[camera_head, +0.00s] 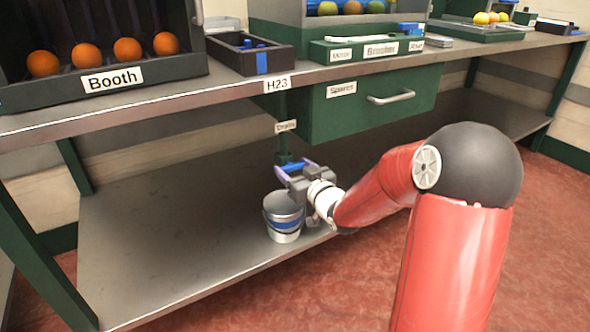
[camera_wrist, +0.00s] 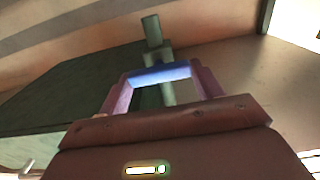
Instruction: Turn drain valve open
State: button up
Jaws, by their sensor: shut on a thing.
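The drain valve's green pipe (camera_head: 283,158) hangs down under the bench, with a small label (camera_head: 285,127) that seems to read "Drain". Its blue handle (camera_head: 296,166) is at the lower end, and in the wrist view the blue bar (camera_wrist: 160,74) lies crosswise in front of the green pipe (camera_wrist: 152,30). My gripper (camera_head: 298,172) is shut on the blue handle, with a purplish finger at each end of the bar. A metal bucket (camera_head: 284,222) with a blue band stands upright on the lower shelf, just below my gripper. The valve's outlet is hidden.
The bench top edge (camera_head: 200,97) runs above my forearm. A green drawer (camera_head: 368,103) with a handle hangs under it to the right. The lower shelf (camera_head: 170,240) is clear left of the bucket. Oranges (camera_head: 127,49) sit in the "Booth" rack on top.

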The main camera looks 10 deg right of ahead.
jog(key=shift+f+b, duration=0.15)
jog(key=shift+b, duration=0.2)
jog(key=n+b, duration=0.3)
jog(key=shift+a+f, duration=0.1)
jog(key=n+b, duration=0.1)
jog(key=n, duration=0.8)
jog(key=shift+a+n, duration=0.1)
jog(key=shift+n, duration=0.3)
jog(key=shift+s+n, duration=0.1)
jog(key=shift+n, duration=2.5)
jog(key=o, duration=1)
